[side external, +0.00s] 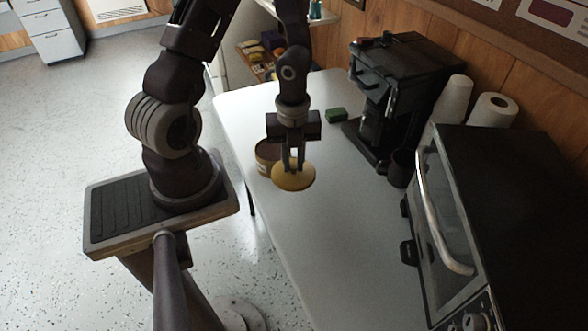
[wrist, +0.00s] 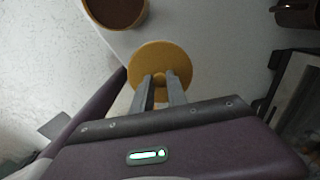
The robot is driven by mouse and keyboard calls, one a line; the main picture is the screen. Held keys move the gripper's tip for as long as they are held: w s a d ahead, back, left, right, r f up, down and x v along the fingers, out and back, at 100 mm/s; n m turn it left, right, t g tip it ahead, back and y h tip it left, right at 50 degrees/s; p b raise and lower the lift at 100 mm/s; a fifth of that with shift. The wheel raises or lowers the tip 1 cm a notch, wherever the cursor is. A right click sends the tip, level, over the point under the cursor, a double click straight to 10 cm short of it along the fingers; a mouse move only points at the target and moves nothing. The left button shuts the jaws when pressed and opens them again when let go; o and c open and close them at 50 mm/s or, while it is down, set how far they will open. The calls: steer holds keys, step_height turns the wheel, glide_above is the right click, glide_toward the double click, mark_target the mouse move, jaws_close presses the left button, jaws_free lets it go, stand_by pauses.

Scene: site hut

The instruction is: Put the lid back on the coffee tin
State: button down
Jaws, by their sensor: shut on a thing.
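The coffee tin (side external: 265,156) is a brown round container standing on the white table, partly behind my gripper in the side view. In the wrist view the tin (wrist: 116,12) is open at the top left, with dark brown inside and a tan rim. My gripper (side external: 293,168) is shut on the knob of the yellow round lid (side external: 294,180). In the wrist view the fingertips (wrist: 159,80) pinch the knob at the middle of the lid (wrist: 160,56). The lid is held beside the tin, not over its opening. Its height above the table is hard to tell.
A black coffee machine (side external: 396,85) stands at the back of the white table (side external: 330,240). A dark cup (side external: 402,167), white cups (side external: 455,98), a paper roll (side external: 492,110) and a toaster oven (side external: 500,220) are at the right.

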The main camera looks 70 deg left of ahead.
steer(key=a+r+n, duration=0.4)
steer(key=a+n, duration=1)
steer(key=n, duration=0.4)
steer(key=shift+f, duration=3.15)
steer(key=shift+f, duration=0.15)
steer(key=c, duration=0.8)
jaws_free()
steer(key=shift+o, duration=0.2)
